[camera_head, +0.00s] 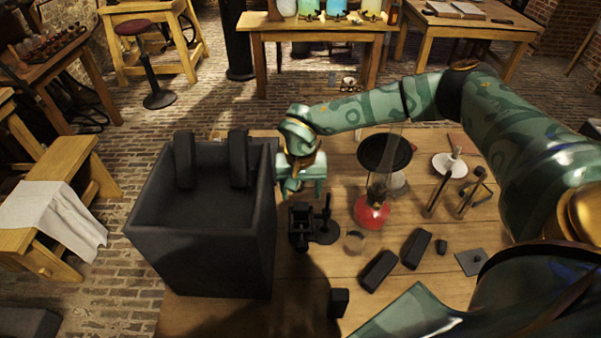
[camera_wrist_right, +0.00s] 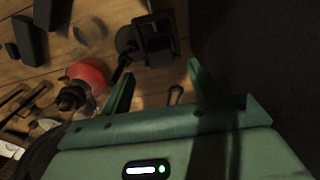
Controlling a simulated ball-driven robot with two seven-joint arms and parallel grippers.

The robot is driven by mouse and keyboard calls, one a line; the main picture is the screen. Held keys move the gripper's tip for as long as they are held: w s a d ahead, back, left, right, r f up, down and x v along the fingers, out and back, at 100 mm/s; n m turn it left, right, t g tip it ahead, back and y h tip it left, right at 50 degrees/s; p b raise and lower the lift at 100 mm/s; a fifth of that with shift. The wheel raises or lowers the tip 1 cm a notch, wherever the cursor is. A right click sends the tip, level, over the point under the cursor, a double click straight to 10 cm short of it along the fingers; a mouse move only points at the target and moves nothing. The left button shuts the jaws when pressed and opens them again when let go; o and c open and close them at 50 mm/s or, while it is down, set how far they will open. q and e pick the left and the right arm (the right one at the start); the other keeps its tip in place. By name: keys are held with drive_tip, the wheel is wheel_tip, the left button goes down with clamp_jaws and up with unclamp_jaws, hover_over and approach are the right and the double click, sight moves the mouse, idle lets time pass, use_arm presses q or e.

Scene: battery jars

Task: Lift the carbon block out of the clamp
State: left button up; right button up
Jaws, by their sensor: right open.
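The dark clamp (camera_head: 301,224) stands on the wooden table just right of the large dark box. It also shows at the top of the right wrist view (camera_wrist_right: 155,38), with a dark blocky shape in its frame; I cannot clearly tell the carbon block from the clamp there. My right gripper (camera_head: 303,194) is just behind and above the clamp in the head view. In the wrist view my right gripper (camera_wrist_right: 158,72) has its green fingers spread apart, empty, with the clamp beyond the tips. My left gripper is in neither view.
A large dark box (camera_head: 140,232) with two upright dark blocks (camera_head: 185,160) stands left of the clamp. A red-based glass lamp (camera_head: 372,214) is to the right. Loose dark blocks (camera_head: 379,270) (camera_head: 416,248) lie nearer; the front table edge is partly in shadow.

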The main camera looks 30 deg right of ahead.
sight(301, 206)
wheel_tip(301, 206, down, 6)
drive_tip(key=shift+f+b, duration=0.15)
drive_tip(key=shift+b, duration=0.3)
drive_tip(key=c, duration=1.2)
drive_tip(key=shift+s+a+p, duration=0.1)
drive_tip(key=shift+s+p, duration=0.05)
drive_tip(key=shift+p, duration=0.15)
drive_tip(key=shift+r+p, duration=5.15)
drive_tip(key=shift+r, duration=0.9)
